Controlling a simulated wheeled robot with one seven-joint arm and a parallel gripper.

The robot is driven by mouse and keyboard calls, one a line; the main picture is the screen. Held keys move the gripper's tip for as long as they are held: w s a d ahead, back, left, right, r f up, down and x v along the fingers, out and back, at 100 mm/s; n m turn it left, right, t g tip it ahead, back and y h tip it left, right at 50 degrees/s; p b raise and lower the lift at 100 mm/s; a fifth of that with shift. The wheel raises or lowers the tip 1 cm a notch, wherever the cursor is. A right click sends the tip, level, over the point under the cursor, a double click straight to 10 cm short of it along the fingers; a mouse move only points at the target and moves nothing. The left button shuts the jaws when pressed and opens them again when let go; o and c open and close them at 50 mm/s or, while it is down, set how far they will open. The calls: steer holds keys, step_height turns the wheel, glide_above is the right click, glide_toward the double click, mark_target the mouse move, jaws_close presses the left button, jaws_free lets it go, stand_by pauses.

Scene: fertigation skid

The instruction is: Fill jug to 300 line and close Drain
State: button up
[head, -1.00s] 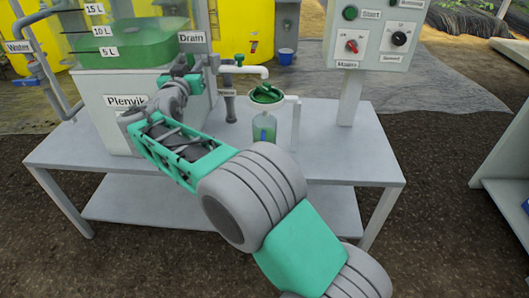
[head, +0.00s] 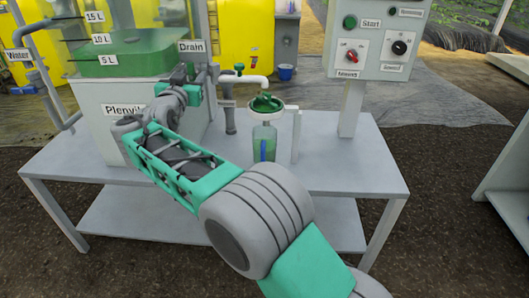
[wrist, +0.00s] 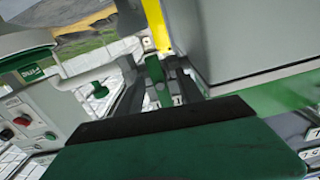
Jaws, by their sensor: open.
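The jug (head: 264,142) stands upright on the table under the white spout (head: 252,81), with a green top piece (head: 265,104) above it. It looks pale green with a blue strip; its fill level and 300 line cannot be read. The Drain label (head: 192,46) is on the tank at left. My gripper (head: 194,76) is just below that label, left of the spout's green handle (head: 239,69). In the wrist view, my gripper (wrist: 158,92) is open, its dark fingers either side of a green upright piece (wrist: 155,72). Contact cannot be told.
A control box (head: 375,40) with Start button and knobs stands on a post to the right. The white table (head: 345,165) is clear at right. A white bracket stands beside the jug.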

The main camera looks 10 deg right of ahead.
steer(key=b+v, duration=0.3)
steer(key=v, duration=0.3)
stand_by(1.1)
steer(key=s+d+r+n+g+y+p, duration=0.1)
steer(key=s+d+r+g+p, duration=0.2)
steer(key=d+p, duration=0.5)
steer(key=s+d+r+n+g+y+p, duration=0.1)
steer(key=s+d+r+g+p, duration=0.25)
steer(key=d+p, duration=0.45)
steer(key=s+d+n+g+y+p, duration=0.1)
steer(key=s+d+g+p, duration=0.2)
steer(key=s+p, duration=0.7)
steer(key=s+d+r+n+g+y+p, duration=0.1)
steer(key=s+g+p, duration=0.3)
steer(key=s+p, duration=0.7)
steer(key=s+d, duration=0.1)
steer(key=s, duration=0.5)
steer(key=shift+s+d+r+g+y, duration=0.2)
steer(key=shift+s+d+g+y, duration=0.1)
steer(key=shift+d+g, duration=0.05)
